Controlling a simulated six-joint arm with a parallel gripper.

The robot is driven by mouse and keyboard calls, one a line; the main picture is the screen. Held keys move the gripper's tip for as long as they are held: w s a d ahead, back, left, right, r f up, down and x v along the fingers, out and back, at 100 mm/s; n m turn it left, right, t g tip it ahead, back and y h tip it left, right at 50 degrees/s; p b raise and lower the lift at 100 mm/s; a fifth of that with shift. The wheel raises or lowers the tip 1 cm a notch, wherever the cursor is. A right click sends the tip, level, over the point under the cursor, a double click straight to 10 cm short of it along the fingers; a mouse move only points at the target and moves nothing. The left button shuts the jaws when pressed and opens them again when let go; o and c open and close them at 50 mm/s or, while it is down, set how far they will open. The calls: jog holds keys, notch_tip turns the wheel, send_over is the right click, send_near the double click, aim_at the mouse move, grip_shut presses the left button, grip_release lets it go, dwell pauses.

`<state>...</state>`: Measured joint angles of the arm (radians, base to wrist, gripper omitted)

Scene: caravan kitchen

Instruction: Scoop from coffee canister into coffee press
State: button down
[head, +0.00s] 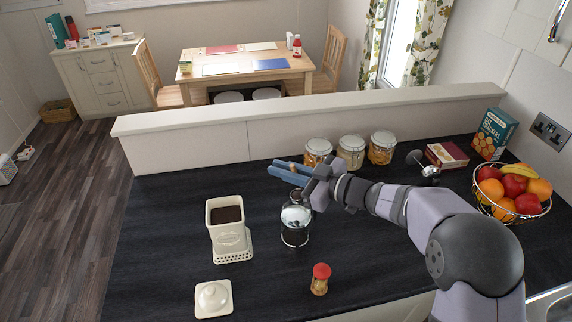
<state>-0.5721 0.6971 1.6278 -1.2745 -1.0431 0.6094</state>
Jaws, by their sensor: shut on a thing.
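The cream coffee canister (228,233) stands open and upright at centre left, with dark brown coffee (226,214) inside. The coffee press (295,236), glass in a metal frame, stands to its right. My gripper (283,170) is above and just behind the press. Its blue fingers point left and are shut on a small tan thing, perhaps a scoop handle. The rest of the held thing cannot be made out. My wrist partly covers the press top. A pale round patch shows in the press; I cannot tell if it is a scoop bowl or a reflection.
The canister lid (213,299) and a red-capped jar (320,280) stand in front. Several glass jars (350,152) line the low wall (220,140). A metal piece (428,168), cracker box (494,134) and fruit basket (512,216) are at right. The counter's left side is clear.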

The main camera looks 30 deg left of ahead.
jog(key=s+a+f+n+t+h+p, duration=0.1)
jog(key=f+n+t+h+p, duration=0.1)
jog(key=f+n+h, duration=0.1)
jog(key=s+a+f+n+t+h+p, duration=0.2)
jog(key=f+n+t+h, duration=0.1)
jog(key=f+h, duration=0.3)
jog(key=shift+s+a+f+n+t, duration=0.2)
jog(key=shift+f+n+t, duration=0.1)
jog(key=shift+f, duration=0.9)
dwell(0.3)
dwell(1.1)
jog(key=shift+r, duration=0.2)
